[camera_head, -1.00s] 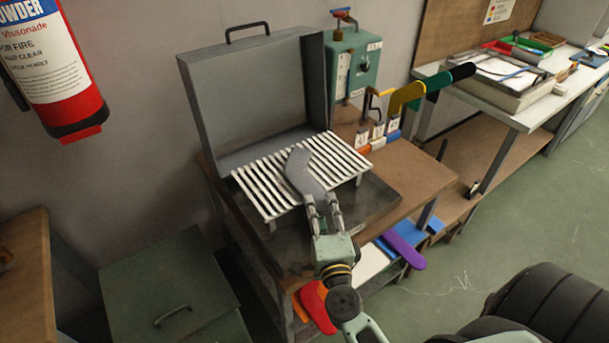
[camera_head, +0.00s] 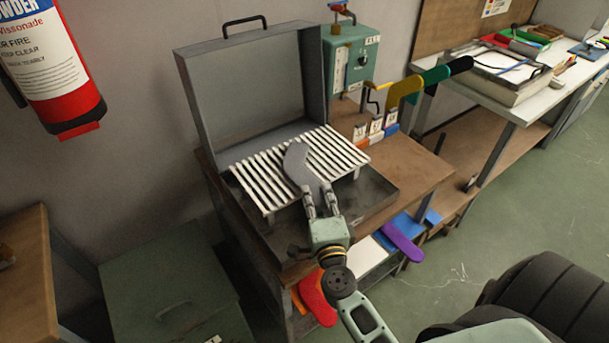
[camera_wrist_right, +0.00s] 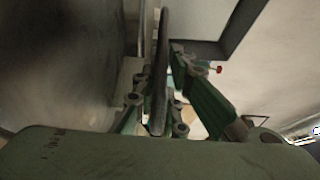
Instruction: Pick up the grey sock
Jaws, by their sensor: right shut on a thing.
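The grey sock (camera_head: 297,163) is a flat, bent grey shape over the white slatted rack (camera_head: 262,190) in the head view. My right gripper (camera_head: 319,201) is shut on its near end, at the rack's front edge. In the right wrist view the sock (camera_wrist_right: 160,70) shows edge-on as a thin dark strip between the fingers (camera_wrist_right: 158,105). I cannot tell whether the sock still touches the slats. My left gripper is not in view.
The rack stands in an open grey metal box with its lid (camera_head: 255,95) raised behind. A green control box (camera_head: 352,60) and yellow, green and black sock shapes (camera_head: 405,90) stand to the right. A purple one (camera_head: 403,240) sticks out from the shelf below.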

